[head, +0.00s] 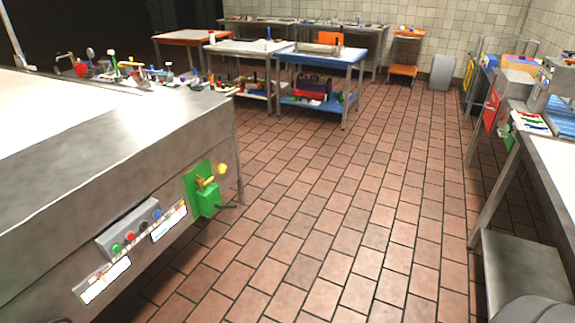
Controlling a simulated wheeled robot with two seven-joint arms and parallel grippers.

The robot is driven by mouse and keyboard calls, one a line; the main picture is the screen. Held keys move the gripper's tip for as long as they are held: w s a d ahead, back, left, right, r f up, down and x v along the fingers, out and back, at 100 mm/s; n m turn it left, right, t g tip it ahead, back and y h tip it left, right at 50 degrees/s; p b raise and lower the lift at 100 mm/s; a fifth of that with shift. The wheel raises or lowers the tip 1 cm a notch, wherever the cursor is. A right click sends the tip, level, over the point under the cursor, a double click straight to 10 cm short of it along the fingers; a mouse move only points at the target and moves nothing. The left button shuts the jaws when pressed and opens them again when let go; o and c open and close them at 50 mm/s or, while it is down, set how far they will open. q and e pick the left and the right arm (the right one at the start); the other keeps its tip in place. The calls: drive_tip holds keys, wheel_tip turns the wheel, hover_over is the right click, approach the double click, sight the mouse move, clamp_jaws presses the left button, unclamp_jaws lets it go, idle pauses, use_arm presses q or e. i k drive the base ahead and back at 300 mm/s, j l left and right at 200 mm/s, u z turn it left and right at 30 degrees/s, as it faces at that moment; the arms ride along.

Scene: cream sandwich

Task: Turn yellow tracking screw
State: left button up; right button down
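A green bracket (208,200) is fixed to the side of the long metal-framed unit at the left, near its far end. A small yellow screw-like part (206,183) sits on the upper part of this bracket. A round yellow knob (222,169) shows just above and to the right of it. I cannot tell whether these two yellow parts are joined. A dark rod sticks out at the bracket's lower right. Neither of my grippers is in view.
The long metal unit (190,122) with a pale top fills the left. A control box with coloured buttons (130,232) is on its side. Tables with tools, including a blue-edged cart (346,62), stand at the back. A bench is at the right. The tiled floor (350,190) between is clear.

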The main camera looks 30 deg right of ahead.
sight(222, 168)
drive_tip(key=z, duration=0.4)
drive_tip(key=i+l+u, duration=0.15)
drive_tip(key=i+l, duration=0.15)
drive_tip(key=l, duration=0.2)
drive_tip(key=i+l+u, duration=0.15)
drive_tip(key=l, duration=0.4)
drive_tip(key=i+l+u, duration=0.1)
drive_tip(key=i+l, duration=0.25)
drive_tip(key=l, duration=0.2)
drive_tip(key=i+l+u, duration=0.15)
drive_tip(key=l, duration=0.45)
drive_tip(key=i+l+u, duration=0.15)
drive_tip(key=l, duration=0.45)
drive_tip(key=i+l+u, duration=0.15)
drive_tip(key=l, duration=0.45)
drive_tip(key=i+l+u, duration=0.15)
drive_tip(key=l, duration=0.5)
drive_tip(key=i+l+u, duration=0.1)
drive_tip(key=l, duration=0.55)
